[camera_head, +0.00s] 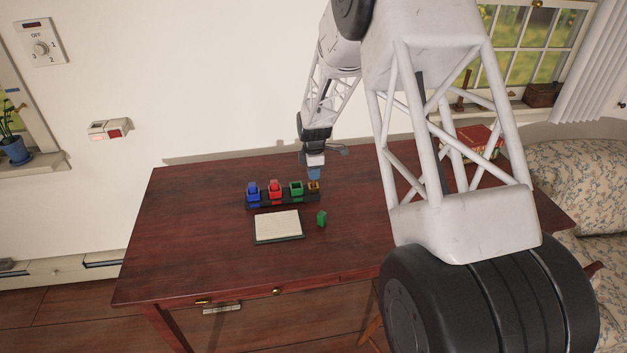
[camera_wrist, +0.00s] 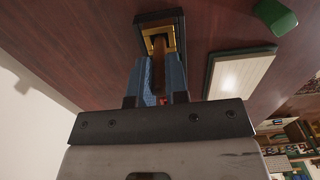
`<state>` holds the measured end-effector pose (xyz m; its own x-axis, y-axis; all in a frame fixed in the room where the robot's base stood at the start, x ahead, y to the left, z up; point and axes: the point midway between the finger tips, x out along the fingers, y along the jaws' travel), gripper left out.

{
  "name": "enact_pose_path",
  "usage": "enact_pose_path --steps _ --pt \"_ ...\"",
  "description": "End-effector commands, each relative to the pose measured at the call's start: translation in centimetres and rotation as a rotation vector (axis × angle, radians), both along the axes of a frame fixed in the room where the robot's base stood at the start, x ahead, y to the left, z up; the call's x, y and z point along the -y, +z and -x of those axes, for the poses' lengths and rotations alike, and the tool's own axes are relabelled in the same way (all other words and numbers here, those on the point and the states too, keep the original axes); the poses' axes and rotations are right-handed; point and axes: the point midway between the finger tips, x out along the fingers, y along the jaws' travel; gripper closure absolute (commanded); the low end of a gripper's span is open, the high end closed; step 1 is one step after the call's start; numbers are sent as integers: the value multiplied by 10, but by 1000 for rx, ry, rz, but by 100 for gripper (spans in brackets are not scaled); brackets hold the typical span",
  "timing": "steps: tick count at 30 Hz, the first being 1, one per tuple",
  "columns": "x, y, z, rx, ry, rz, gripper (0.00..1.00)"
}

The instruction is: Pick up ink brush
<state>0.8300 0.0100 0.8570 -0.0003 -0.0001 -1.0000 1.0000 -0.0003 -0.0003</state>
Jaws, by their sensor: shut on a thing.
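The ink brush (camera_wrist: 159,48) shows in the wrist view as a brown stick between my blue fingers. Its far end is at a dark, gold-lined holder (camera_wrist: 143,21); I cannot tell how deep it sits there. My gripper (camera_wrist: 161,82) is shut on the brush. In the head view my gripper (camera_head: 314,174) points down just above the gold holder (camera_head: 314,187), at the right end of the row of ink pots. The brush itself is too small or hidden to make out in the head view.
Blue (camera_head: 253,191), red (camera_head: 275,190) and green (camera_head: 296,189) pots stand left of the gold holder on the wooden desk (camera_head: 180,240). In front lie a pale writing pad (camera_head: 278,227) and a green block (camera_head: 321,219). Red books (camera_head: 475,140) are at right. The desk's left side is clear.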

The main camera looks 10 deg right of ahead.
Motion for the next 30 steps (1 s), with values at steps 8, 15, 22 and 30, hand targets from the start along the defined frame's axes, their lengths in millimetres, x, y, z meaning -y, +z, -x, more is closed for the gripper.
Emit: enact_pose_path --steps 8,15,22,30 --pt "0 5 0 1 0 0 100" --pt "0 29 0 2 0 0 100" --pt "0 64 0 2 0 0 100" --pt "0 94 0 1 0 0 100"
